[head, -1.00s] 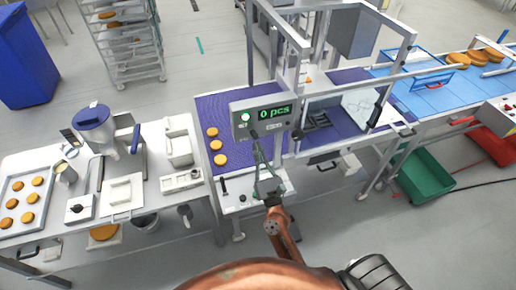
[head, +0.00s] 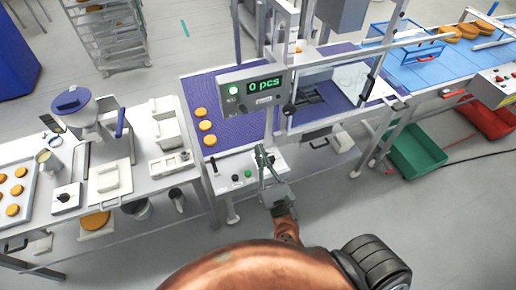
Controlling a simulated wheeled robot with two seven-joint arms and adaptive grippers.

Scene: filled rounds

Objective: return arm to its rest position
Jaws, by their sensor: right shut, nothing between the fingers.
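My right gripper (head: 264,160) is shut and empty, in front of the control panel (head: 238,178) of the conveyor machine. Its fingers point up and away, over the right part of that panel; I cannot tell whether they touch it. My copper-coloured right arm (head: 287,230) comes up from the bottom middle of the view. My left gripper is not in view.
A worktable (head: 146,188) with a dispenser (head: 77,107) is at left. A green crate (head: 417,150) and red crate (head: 492,121) stand at right. Open floor lies at front right.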

